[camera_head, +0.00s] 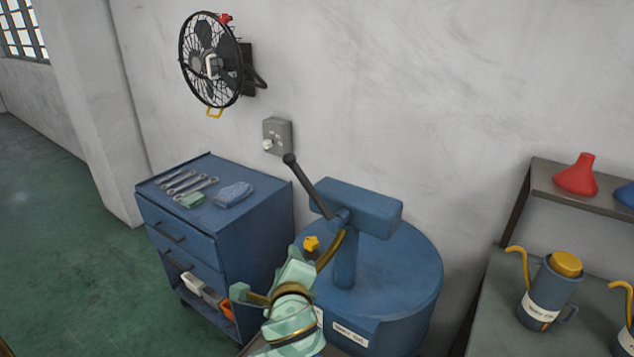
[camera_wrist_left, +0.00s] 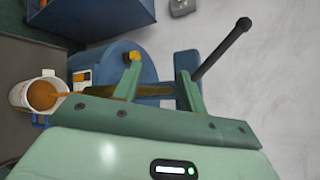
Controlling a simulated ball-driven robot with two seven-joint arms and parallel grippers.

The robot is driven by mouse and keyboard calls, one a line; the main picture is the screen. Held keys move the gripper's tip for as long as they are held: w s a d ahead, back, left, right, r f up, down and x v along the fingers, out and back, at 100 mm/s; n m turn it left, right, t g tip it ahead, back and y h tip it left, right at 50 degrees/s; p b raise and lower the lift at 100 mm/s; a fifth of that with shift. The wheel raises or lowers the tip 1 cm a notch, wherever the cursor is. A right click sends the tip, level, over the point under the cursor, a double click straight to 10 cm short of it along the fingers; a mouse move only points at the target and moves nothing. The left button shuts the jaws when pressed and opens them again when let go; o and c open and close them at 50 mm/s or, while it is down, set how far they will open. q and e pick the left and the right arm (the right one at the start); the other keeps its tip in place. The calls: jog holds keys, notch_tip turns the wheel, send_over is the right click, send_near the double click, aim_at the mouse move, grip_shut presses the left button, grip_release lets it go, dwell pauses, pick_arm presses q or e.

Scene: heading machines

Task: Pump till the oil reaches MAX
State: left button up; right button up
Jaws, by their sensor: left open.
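A blue oil drum (camera_head: 405,275) stands by the wall with a blue pump (camera_head: 358,205) on top. The pump's black lever (camera_head: 310,185) slants up and to the left; the wrist view shows this lever (camera_wrist_left: 222,50) beyond my fingers, apart from them. A brass spout (camera_head: 331,249) runs down from the pump and passes behind my gripper. In the left wrist view, a pale jug (camera_wrist_left: 20,95) at the left holds amber oil (camera_wrist_left: 42,95); no MAX mark is readable. My left gripper (camera_wrist_left: 160,88) is open and empty in front of the drum. It also shows in the head view (camera_head: 266,273). My right gripper is out of view.
A blue tool cabinet (camera_head: 262,230) with wrenches and a cloth on top stands left of the drum. A wall fan (camera_head: 210,60) hangs above. At right, a bench (camera_head: 490,310) holds a blue oil can (camera_head: 548,295), below a shelf with a red funnel (camera_head: 576,177).

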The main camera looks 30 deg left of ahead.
aim_at(302, 175)
pick_arm(q)
jog(key=w+d+r+m+t+y, duration=0.1)
jog(key=w+r+m+t+y, duration=0.1)
jog(key=w+r+m, duration=0.45)
jog(key=shift+n, duration=0.95)
jog(key=r+x, duration=0.1)
jog(key=x, duration=1)
jog(key=r+b+x, duration=0.1)
jog(key=x, duration=0.4)
jog(key=shift+w+d+r, duration=0.2)
jog(key=shift+w+r, duration=0.1)
jog(key=shift+w, duration=0.1)
grip_shut()
